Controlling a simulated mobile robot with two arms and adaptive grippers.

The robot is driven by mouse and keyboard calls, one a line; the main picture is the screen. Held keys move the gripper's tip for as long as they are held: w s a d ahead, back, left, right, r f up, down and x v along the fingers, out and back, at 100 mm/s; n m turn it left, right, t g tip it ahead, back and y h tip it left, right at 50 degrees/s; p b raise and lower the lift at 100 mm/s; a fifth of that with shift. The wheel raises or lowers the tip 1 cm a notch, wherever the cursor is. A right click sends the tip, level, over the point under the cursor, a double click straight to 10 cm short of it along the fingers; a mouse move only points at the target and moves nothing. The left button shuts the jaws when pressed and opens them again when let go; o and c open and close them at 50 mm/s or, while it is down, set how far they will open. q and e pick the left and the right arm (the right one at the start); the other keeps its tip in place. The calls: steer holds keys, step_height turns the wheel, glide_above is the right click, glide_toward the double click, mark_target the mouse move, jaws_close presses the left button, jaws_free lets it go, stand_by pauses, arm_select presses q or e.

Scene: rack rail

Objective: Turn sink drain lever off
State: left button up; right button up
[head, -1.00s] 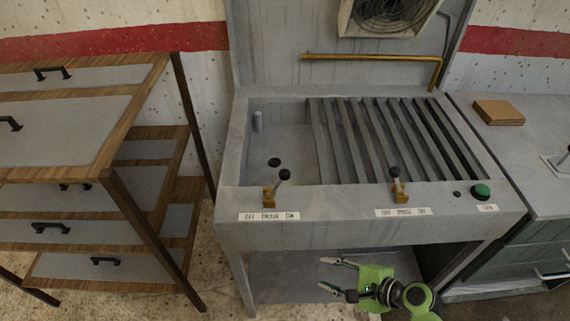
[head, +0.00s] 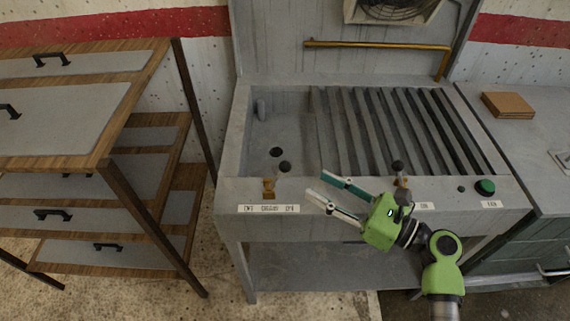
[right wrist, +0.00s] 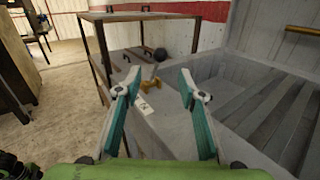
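The drain lever has a dark ball knob (head: 284,167) and a brass base (head: 269,188). It stands on the sink's front ledge, above a white label (head: 269,209), and leans right, toward the label side that read ON in the earlier head view. My right gripper (head: 316,184) is open and empty, just right of the lever, with its fingers pointing left toward it. In the right wrist view the knob (right wrist: 160,54) and brass base (right wrist: 151,85) show between the open fingertips (right wrist: 158,76), beyond them and apart. My left gripper is not in view.
A second lever (head: 398,167) stands further right on the ledge, partly behind my right gripper. A green button (head: 485,187) is at the ledge's right end. The slatted basin (head: 290,115) lies behind. A wood-framed drawer unit (head: 75,110) stands at the left.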

mark_target(285, 167)
steer(key=p+x, duration=0.1)
steer(key=x, duration=0.9)
steer(key=shift+w+a+f+p, duration=0.1)
steer(key=shift+w+a+p, duration=0.15)
steer(key=shift+a+p, duration=0.1)
steer(key=shift+d, duration=0.1)
jaws_close()
